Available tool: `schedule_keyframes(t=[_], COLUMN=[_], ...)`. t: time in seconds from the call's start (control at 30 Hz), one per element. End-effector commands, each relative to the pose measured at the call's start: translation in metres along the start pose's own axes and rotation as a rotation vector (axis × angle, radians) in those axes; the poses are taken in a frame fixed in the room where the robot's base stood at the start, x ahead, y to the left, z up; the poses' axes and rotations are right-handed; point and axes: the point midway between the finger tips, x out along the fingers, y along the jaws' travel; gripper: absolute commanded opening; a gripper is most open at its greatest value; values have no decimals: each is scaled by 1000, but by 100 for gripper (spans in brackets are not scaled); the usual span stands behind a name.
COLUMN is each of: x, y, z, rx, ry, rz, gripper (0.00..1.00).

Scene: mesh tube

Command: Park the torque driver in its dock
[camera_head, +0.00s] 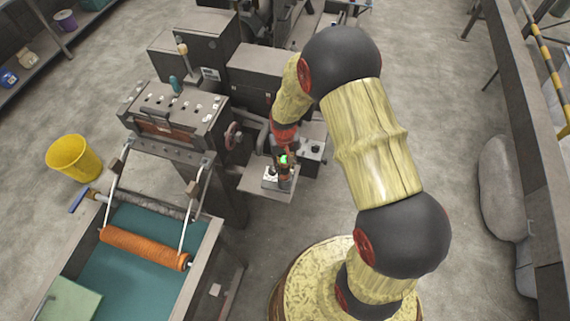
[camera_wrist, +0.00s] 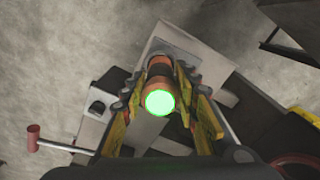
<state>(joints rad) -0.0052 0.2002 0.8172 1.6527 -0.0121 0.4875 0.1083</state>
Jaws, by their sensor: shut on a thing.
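The torque driver (camera_wrist: 158,72) appears as an orange and dark cylinder with a bright green lit end facing the wrist camera. My gripper (camera_wrist: 162,84) is shut on it, with one finger along each side. In the head view my gripper (camera_head: 284,165) is over a small grey shelf beside the machine, and the driver's green end (camera_head: 283,159) shows between its parts. The driver's far end is hidden, so I cannot tell whether it touches anything below. I cannot clearly make out the dock; a pale plate (camera_wrist: 188,42) lies under the driver.
The grey shelf (camera_head: 255,186) carries small boxes, one with a dark round top (camera_wrist: 97,107). A red-knobbed crank (camera_wrist: 34,138) sticks out at left in the wrist view. The machine (camera_head: 175,115) with switches stands left of my gripper. Open floor lies to the right.

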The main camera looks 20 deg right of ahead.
Motion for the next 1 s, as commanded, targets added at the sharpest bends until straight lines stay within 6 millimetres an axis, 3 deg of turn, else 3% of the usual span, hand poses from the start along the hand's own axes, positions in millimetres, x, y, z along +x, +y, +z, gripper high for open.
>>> schedule_keyframes(t=[0.67, 0.7, 1.0], x=[6, 6, 7], y=[0, 0, 0], z=[-1, -1, 0], rx=[0, 0, 0], ry=[2, 2, 1], rz=[0, 0, 0], gripper=[0, 32, 49])
